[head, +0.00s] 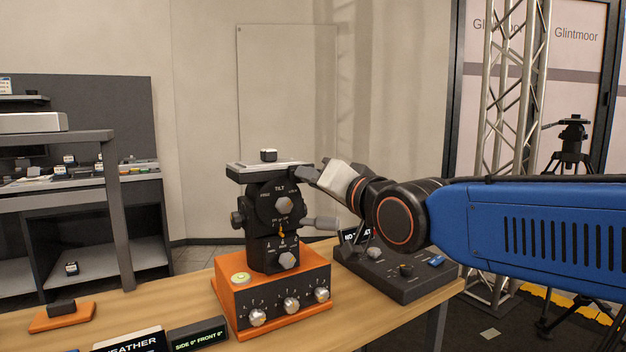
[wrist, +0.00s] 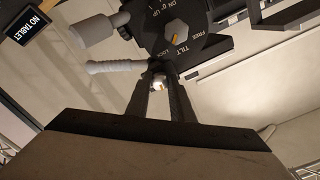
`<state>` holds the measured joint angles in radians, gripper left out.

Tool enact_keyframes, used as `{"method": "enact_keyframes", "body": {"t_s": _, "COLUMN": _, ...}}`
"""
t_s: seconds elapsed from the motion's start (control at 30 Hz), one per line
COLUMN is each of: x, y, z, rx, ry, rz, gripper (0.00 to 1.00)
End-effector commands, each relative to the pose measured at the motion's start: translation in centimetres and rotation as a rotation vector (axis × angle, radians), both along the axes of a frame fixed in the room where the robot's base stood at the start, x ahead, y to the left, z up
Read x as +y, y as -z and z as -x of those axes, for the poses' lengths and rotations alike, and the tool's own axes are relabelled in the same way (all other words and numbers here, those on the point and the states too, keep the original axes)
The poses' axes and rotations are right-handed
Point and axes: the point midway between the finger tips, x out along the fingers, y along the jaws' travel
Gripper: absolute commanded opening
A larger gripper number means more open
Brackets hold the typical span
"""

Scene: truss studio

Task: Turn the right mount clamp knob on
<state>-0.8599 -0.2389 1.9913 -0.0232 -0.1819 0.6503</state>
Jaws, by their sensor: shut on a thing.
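The black camera mount (head: 272,215) stands on an orange box (head: 275,298), with a flat plate (head: 250,172) on top. My gripper (head: 306,173) reaches in from the right to the right side of the mount's head, just under the plate. In the wrist view, my gripper (wrist: 160,88) has its two dark fingers closed on a small knob (wrist: 158,83) with a pale face and an orange mark. This seems to be the right clamp knob; the fingers hide its sides, and the head view does not show it clearly. The TILT dial (wrist: 177,30) is close by.
A grey handle (head: 320,222) sticks out right of the mount, below my gripper; it also shows in the wrist view (wrist: 115,66). A dark control panel (head: 395,275) stands right of the orange box. Signs (head: 130,342) stand at the table's front. A shelf unit is left.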

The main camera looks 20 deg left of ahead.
Motion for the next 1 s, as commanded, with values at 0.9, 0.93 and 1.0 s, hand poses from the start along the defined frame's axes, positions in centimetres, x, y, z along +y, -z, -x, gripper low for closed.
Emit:
{"method": "enact_keyframes", "body": {"t_s": 0.9, "x": 0.0, "y": 0.07, "z": 0.0, "rx": 0.473, "ry": 0.0, "rz": -0.402, "gripper": 0.0}}
{"method": "enact_keyframes", "body": {"t_s": 0.93, "x": 0.0, "y": 0.07, "z": 0.0, "rx": 0.477, "ry": 0.0, "rz": -0.405, "gripper": 0.0}}
{"method": "enact_keyframes", "body": {"t_s": 1.0, "x": 0.0, "y": 0.07, "z": 0.0, "rx": 0.485, "ry": 0.0, "rz": -0.412, "gripper": 0.0}}
